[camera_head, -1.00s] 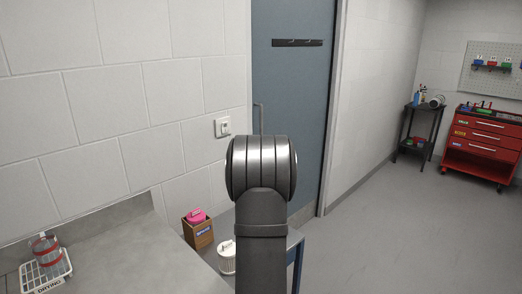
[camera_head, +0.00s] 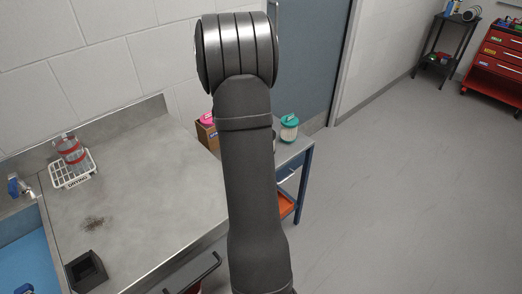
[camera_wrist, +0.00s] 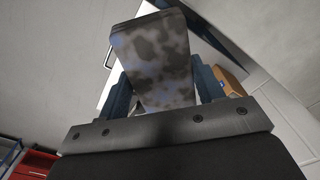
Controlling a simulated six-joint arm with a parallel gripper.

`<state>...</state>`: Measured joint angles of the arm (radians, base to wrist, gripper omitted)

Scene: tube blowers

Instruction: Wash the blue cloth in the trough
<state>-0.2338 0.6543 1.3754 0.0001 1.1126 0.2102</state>
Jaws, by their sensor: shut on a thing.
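My gripper (camera_wrist: 162,84) is shut on the cloth (camera_wrist: 152,56) in the wrist view, with a finger at each side of it. The cloth is blue under large grey and dark blotches and hangs as a wide flap. In the head view my own arm hides both the gripper and the cloth. The trough (camera_head: 24,268) is a blue basin sunk in the counter at the lower left of the head view, only partly in frame.
A tap (camera_head: 18,187) stands by the trough. A side table carries a teal-lidded jar (camera_head: 289,128).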

